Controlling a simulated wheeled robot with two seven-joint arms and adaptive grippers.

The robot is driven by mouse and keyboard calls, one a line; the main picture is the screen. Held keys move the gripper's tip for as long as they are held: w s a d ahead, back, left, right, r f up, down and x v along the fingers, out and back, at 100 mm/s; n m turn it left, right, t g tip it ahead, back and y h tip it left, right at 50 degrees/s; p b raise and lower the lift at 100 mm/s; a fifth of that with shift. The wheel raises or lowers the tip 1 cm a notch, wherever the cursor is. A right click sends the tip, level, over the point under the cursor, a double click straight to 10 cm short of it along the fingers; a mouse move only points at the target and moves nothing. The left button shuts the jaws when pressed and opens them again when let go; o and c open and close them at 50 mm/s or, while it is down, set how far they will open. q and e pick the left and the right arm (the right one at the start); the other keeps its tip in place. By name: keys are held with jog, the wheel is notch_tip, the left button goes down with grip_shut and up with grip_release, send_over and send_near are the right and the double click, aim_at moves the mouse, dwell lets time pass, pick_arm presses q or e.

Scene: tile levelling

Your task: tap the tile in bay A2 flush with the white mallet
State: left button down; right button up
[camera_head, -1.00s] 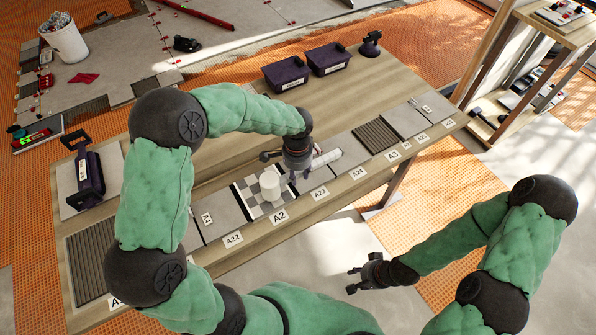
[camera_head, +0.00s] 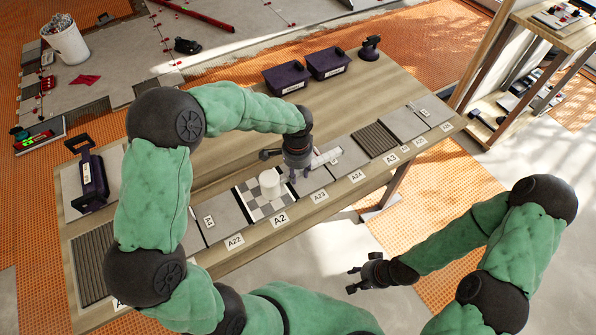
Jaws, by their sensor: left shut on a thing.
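The white mallet's head (camera_head: 269,183) is over the checkered tile (camera_head: 255,203) in bay A2, above its label (camera_head: 280,219). The head hides part of the tile, and I cannot tell whether it touches it. My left gripper (camera_head: 297,177) is just right of the head, shut on the mallet, with its handle mostly hidden by the fingers. My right gripper (camera_head: 357,279) is off the table's front side, away from the tiles. Its fingers look spread and empty. I cannot tell whether the tile sits flush.
More labelled bays run along the bench (camera_head: 222,251), with a ribbed dark tile (camera_head: 374,139) to the right. A pale bar (camera_head: 327,156) lies just beyond my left gripper. Two dark bins (camera_head: 286,77) (camera_head: 328,62) and a dark bottle (camera_head: 370,48) stand at the back. The bench middle is clear.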

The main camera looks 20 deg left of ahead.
pick_arm(q)
notch_tip(320, 180, down, 6)
jog(key=b, duration=0.4)
jog(key=shift+f, duration=0.15)
jog(key=shift+r, duration=0.45)
notch_tip(320, 180, up, 5)
jog(key=p, duration=0.4)
jog(key=shift+r+p, duration=0.1)
jog(key=shift+p, duration=0.2)
